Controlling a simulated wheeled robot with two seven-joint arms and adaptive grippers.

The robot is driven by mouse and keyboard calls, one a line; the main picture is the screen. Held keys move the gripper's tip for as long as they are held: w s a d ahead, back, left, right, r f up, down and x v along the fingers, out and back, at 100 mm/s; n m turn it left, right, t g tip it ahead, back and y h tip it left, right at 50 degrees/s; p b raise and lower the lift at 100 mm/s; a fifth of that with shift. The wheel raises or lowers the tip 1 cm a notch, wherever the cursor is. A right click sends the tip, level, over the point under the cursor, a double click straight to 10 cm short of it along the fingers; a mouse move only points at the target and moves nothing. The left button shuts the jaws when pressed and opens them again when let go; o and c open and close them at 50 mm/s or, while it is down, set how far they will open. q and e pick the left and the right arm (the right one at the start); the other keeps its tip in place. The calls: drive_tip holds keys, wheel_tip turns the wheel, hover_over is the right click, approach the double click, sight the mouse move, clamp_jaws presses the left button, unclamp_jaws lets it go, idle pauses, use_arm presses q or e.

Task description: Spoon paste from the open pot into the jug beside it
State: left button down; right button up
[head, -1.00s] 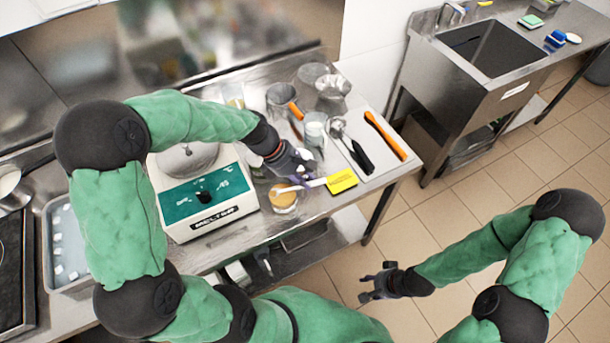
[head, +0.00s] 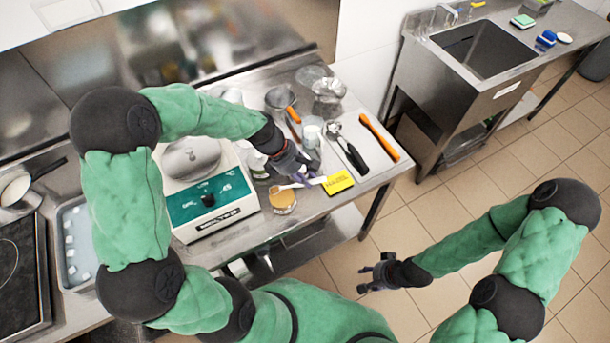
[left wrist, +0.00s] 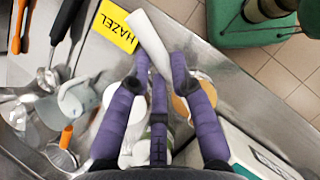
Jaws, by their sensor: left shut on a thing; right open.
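The open pot (head: 284,204) of orange-tan paste stands near the front edge of the steel counter; in the left wrist view the paste (left wrist: 181,104) is partly hidden by a finger. My left gripper (head: 304,174) is shut on a white spoon (head: 316,181), which lies nearly level; its far end is at the pot's upper rim, and I cannot tell whether it touches paste. The spoon's broad white handle (left wrist: 146,36) sticks out beyond the fingers in the left wrist view. A pale jug (head: 312,134) stands behind the gripper. My right gripper (head: 376,276) is open and empty above the floor.
A yellow HAZEL card (head: 339,182) lies right of the pot. The melter (head: 212,208) stands close on the left. Black-handled tools (head: 352,155) and an orange-handled tool (head: 380,138) lie right. Metal and clear vessels (head: 329,88) crowd the back.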

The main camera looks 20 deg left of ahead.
use_arm(q)
drive_tip(key=shift+w+d+r+g+y+p, duration=0.2)
drive_tip(key=shift+d+y+p, duration=0.35)
drive_tip(key=shift+p, duration=2.05)
drive_tip(key=shift+w+d+r+g+y+p, duration=0.2)
drive_tip(key=shift+y+p, duration=0.45)
drive_tip(key=shift+p, duration=1.95)
drive_tip(key=shift+s+d+f+y, duration=0.1)
drive_tip(key=shift+d+y, duration=0.2)
drive_tip(key=shift+d, duration=0.05)
drive_tip(key=shift+d+g+y, duration=0.15)
drive_tip(key=shift+g+y, duration=0.15)
